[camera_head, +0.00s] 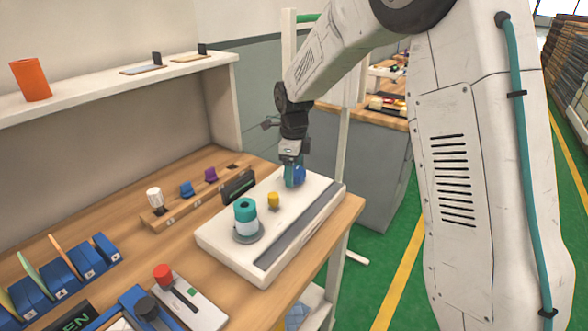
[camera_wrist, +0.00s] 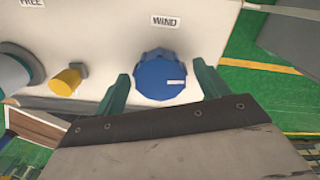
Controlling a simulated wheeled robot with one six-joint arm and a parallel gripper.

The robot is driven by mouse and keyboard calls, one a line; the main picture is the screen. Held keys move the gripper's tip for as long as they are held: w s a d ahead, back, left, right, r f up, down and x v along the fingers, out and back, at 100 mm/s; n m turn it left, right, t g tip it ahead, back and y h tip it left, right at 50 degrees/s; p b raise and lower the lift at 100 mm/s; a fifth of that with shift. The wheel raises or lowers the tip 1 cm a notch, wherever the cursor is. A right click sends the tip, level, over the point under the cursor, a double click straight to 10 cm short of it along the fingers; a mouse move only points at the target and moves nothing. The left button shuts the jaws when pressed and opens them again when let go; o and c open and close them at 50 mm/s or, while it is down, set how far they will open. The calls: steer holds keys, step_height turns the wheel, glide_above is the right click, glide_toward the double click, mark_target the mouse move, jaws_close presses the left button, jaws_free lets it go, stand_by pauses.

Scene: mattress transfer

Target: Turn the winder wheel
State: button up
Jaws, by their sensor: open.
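The winder wheel is a blue knob (camera_wrist: 166,78) on a white panel, below a label reading WIND (camera_wrist: 166,20) in the wrist view. In the head view the blue knob (camera_head: 299,174) shows at the far right end of the white box (camera_head: 218,240). My gripper (camera_wrist: 160,88) is open, with one teal finger on each side of the knob. Small gaps seem to show between fingers and knob; contact is not clear. In the head view my gripper (camera_head: 293,172) points down at the knob and partly covers it.
On the same box stand a yellow knob (camera_head: 273,199) and a teal-and-white spool (camera_head: 246,220). A dark sign (camera_head: 238,187) stands behind.

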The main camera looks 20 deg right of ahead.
steer(key=c, duration=1)
steer(key=shift+o, duration=0.2)
